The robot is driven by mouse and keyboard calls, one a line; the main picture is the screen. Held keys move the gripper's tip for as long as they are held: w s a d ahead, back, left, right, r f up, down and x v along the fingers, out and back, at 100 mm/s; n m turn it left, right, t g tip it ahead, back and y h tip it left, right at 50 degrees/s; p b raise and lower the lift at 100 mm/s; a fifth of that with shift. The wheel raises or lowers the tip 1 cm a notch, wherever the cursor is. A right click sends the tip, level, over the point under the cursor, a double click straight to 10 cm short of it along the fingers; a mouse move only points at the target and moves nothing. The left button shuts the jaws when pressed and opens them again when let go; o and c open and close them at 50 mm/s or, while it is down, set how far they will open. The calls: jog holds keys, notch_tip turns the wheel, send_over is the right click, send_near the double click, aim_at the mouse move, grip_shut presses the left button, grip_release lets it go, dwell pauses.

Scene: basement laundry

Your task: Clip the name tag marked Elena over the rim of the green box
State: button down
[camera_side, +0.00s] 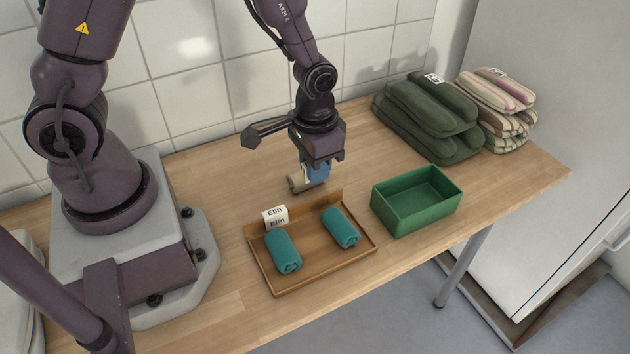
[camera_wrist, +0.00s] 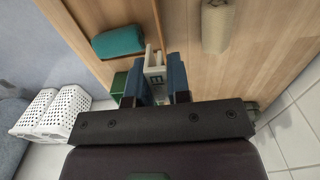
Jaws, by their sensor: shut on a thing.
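My gripper (camera_side: 317,174) is above the table behind the wooden tray, left of the green box (camera_side: 388,211). In the wrist view its blue fingers (camera_wrist: 154,80) are shut on a small white tag (camera_wrist: 154,62); its lettering is mostly hidden, so I cannot read the name. In the side view this tag is almost wholly hidden by the fingers. The green box is open and looks empty; a piece of it shows beside the fingers in the wrist view (camera_wrist: 119,83). A white tag marked Elin (camera_side: 275,217) sits on the tray's back-left rim.
The tray (camera_side: 318,277) holds two rolled teal cloths (camera_side: 283,252). A beige roll (camera_side: 297,185) lies on the table near my gripper. Dark green folded towels (camera_side: 425,115) and striped ones (camera_side: 505,105) stand at the back right. White baskets (camera_wrist: 66,115) show in the wrist view.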

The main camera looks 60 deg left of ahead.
jog(key=shift+d+r, duration=0.1)
jog(key=shift+r, duration=0.3)
jog(key=shift+s+d+f, duration=0.1)
jog(key=shift+s+d, duration=0.05)
jog(key=shift+s, duration=0.05)
jog(key=m, duration=0.1)
send_near(434, 206)
jog(key=s+a+f, duration=0.2)
jog(key=s+f, duration=0.1)
jog(key=s+a+f, duration=0.1)
jog(key=s+f, duration=0.1)
jog(key=shift+s+a+f, duration=0.15)
jog(key=shift+a+f, duration=0.05)
jog(key=shift+a, duration=0.05)
jog(key=w+d, duration=0.1)
jog(key=w+d+r, duration=0.1)
jog(key=w, duration=0.1)
jog(key=w+d+r, duration=0.1)
jog(key=w, duration=0.1)
jog(key=shift+w+d+r, duration=0.1)
jog(key=shift+w+d, duration=0.1)
jog(key=shift+w, duration=0.05)
jog(key=shift+r, duration=0.2)
jog(key=shift+s+n, duration=0.1)
jog(key=shift+n, duration=0.2)
jog(key=shift+f, duration=2.55)
jog(key=shift+f, duration=1)
